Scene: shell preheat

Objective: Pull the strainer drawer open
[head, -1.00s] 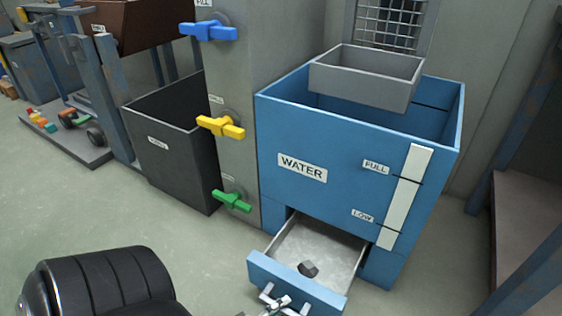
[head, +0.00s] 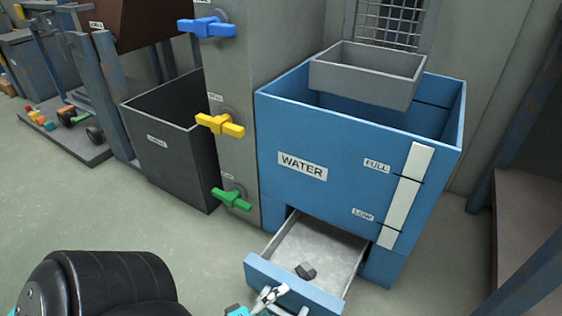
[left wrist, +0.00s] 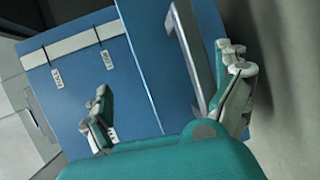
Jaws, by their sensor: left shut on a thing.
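The strainer drawer (head: 293,284) sticks out of the base of the blue water tank (head: 345,160), open toward me. A small dark lump (head: 305,270) lies on its pale grey floor. My left gripper (head: 268,297) is at the drawer's front, at its bar handle (head: 302,311), and is shut on that handle. In the left wrist view the grey handle (left wrist: 190,60) passes between the two fingers of my left gripper (left wrist: 168,70); the exact contact is hard to see. My right gripper is not in view.
A grey tray (head: 365,75) rests at the top of the tank. Blue (head: 207,27), yellow (head: 220,124) and green (head: 232,198) valve handles are on the grey column to the left. A dark bin (head: 170,150) stands beside it. The floor at front left is clear.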

